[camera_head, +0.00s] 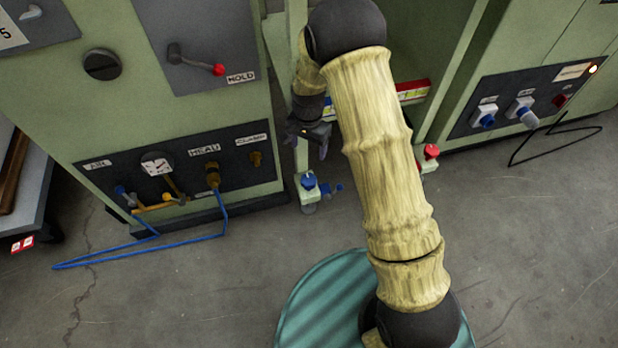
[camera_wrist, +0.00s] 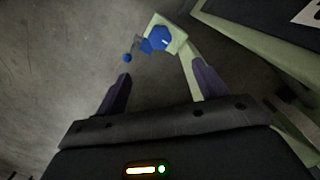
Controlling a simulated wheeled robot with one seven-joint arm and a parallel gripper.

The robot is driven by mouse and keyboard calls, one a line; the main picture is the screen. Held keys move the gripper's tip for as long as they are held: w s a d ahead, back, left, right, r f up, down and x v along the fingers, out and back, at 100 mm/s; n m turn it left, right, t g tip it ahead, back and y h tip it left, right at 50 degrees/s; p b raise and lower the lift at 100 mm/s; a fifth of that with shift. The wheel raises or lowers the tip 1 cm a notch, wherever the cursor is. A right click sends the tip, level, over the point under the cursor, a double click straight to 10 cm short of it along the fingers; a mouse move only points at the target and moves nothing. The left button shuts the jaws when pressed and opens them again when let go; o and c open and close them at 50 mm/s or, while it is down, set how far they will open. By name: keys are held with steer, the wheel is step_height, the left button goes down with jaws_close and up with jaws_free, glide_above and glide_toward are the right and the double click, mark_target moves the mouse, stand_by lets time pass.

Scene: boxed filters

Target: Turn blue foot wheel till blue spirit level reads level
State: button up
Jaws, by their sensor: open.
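The blue foot wheel (camera_head: 308,180) sits on a pale green foot at floor level, with a smaller blue knob on a side stub to its right. In the wrist view the blue wheel (camera_wrist: 157,39) lies ahead of my fingers, a little beyond the tips. My gripper (camera_head: 307,148) points down above the wheel, open and empty, apart from it. It also shows in the wrist view (camera_wrist: 160,72). The blue spirit level (camera_head: 327,112) is mostly hidden behind my arm; its bubble cannot be read.
A red-framed level (camera_head: 413,92) and a red foot wheel (camera_head: 431,152) are right of my arm. A cabinet with a valve panel (camera_head: 185,172) stands left, with a blue hose (camera_head: 140,258) on the floor. Another panel (camera_head: 530,97) is right. The front floor is mostly clear.

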mark_target(309, 179)
step_height(309, 179, down, 17)
steer(key=b, duration=1)
steer(key=shift+f, duration=0.2)
steer(key=c, duration=1)
steer(key=shift+o, duration=0.2)
